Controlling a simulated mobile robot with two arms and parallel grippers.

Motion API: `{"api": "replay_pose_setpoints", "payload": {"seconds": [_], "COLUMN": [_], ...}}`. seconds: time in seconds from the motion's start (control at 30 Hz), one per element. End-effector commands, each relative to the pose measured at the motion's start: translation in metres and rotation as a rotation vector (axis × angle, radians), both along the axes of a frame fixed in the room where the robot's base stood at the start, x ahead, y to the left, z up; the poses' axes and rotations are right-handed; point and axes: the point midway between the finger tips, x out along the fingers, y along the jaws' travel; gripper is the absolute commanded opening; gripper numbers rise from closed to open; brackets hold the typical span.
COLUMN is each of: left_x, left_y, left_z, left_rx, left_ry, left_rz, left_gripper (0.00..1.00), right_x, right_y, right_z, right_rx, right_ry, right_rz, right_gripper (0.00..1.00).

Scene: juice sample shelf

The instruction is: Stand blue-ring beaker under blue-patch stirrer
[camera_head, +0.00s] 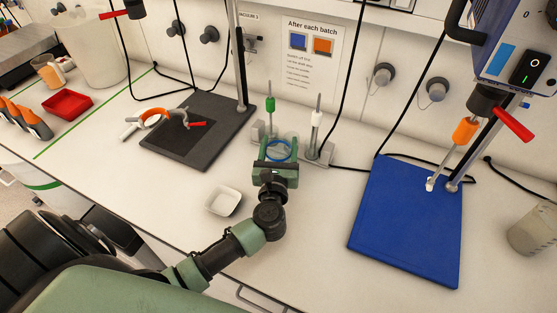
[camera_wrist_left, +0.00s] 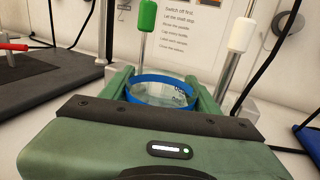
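The blue-ring beaker (camera_head: 278,150) is clear glass with a blue ring near its top. My left gripper (camera_head: 277,157) has a finger on each side of it, with no clear gap at the ring. In the left wrist view the blue ring (camera_wrist_left: 163,90) fills the space between the fingers. The beaker looks upright; its base is hidden, so I cannot tell whether it touches the counter. The blue-patch stirrer (camera_head: 500,60) is at the upper right, with a red lever and an orange-collared shaft above a blue mat (camera_head: 400,240). My right gripper is not in view.
Green-capped (camera_head: 270,104) and white-capped (camera_head: 317,119) rods stand in grey holders behind the beaker. A white dish (camera_head: 222,201) lies left of my wrist. A cloudy beaker (camera_head: 533,232) stands far right. Black cables cross behind the blue mat, whose surface looks clear before the shaft.

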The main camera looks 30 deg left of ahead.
Motion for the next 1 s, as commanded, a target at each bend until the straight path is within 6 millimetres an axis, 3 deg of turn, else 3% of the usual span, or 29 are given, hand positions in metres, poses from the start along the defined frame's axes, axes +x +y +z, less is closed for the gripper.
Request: {"api": "replay_pose_setpoints", "payload": {"seconds": [0.07, 0.57, 1.0], "left_x": [0.0, 0.0, 0.0], "left_y": [0.0, 0.0, 0.0], "left_z": [0.001, 0.009, 0.051], "left_rx": [0.0, -0.002, -0.002], "left_ry": [-0.002, -0.003, -0.005], "left_rz": [0.0, 0.0, 0.001], "left_gripper": [0.0, 0.0, 0.0], "right_x": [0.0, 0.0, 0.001], "right_y": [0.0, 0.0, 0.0], "right_z": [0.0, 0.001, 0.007], "right_rx": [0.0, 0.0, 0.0], "right_ry": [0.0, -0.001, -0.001], "right_rz": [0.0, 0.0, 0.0], "right_gripper": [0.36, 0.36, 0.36]}}
